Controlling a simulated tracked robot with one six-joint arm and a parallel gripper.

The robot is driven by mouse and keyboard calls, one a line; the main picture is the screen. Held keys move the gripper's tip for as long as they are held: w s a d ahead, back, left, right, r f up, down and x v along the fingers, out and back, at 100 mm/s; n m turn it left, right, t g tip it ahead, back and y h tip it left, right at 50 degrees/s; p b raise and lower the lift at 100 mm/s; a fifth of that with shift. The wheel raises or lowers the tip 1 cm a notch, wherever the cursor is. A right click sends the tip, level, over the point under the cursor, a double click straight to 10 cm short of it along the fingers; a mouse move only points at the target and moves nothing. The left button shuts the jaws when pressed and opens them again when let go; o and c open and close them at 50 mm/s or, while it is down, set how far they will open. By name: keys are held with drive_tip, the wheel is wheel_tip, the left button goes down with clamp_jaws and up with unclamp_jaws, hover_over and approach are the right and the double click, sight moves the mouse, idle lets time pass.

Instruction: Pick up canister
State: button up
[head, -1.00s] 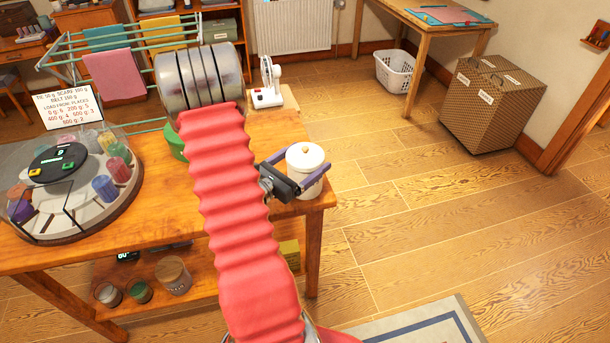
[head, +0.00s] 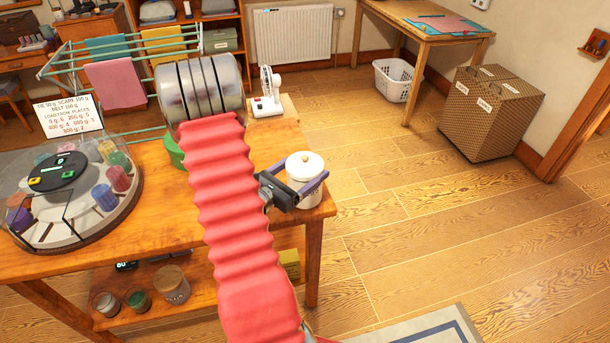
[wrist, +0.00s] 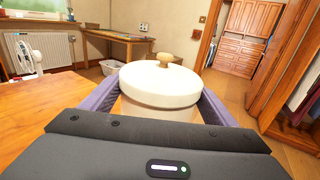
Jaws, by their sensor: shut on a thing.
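The canister (head: 304,169) is white and round, with a lid and a small wooden knob. It stands upright at the right end of the wooden table (head: 150,235). My gripper (head: 318,182) has its two purple fingers on either side of the canister and is shut on it. In the wrist view the canister (wrist: 160,88) sits between the fingers with its lid on. The canister's lower part is hidden behind the gripper body there, so I cannot tell whether its base touches the tabletop.
A small white fan (head: 267,92) and a large metal drum (head: 200,85) stand further back on the table. A clear-domed carousel (head: 70,190) of coloured jars is at the left. The floor right of the table is open, with a wicker hamper (head: 490,112) beyond.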

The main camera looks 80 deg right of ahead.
drive_tip(key=shift+r, duration=5)
